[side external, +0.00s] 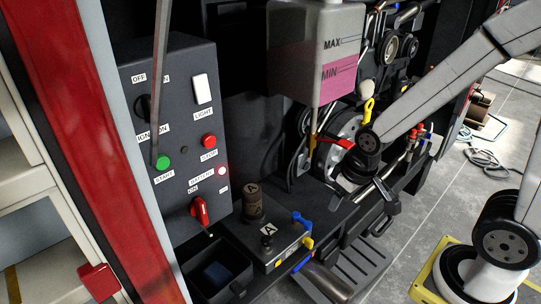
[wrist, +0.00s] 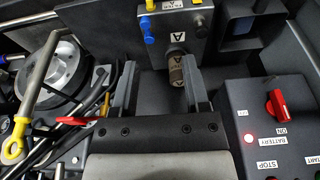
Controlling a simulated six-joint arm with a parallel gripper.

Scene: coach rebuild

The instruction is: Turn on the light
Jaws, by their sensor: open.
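The white light switch (side external: 202,89) sits at the upper right of the dark control panel (side external: 178,185), above the word LIGHT. Whether it is on or off I cannot tell. The switch is outside the wrist view, which shows only the lower part of the panel. My gripper (wrist: 158,66) is open, with its two grey fingers apart and nothing held. In the side view my arm reaches in from the right, and its dark end is well to the right of the panel, apart from the switch.
The panel also has a black ignition knob (side external: 144,107), a green start button (side external: 163,161), a red stop button (side external: 208,141), a lit red battery lamp (side external: 222,171) and a red battery knob (side external: 200,210). A brown cylinder (side external: 253,203) stands below. A reservoir (side external: 318,50) hangs between arm and panel.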

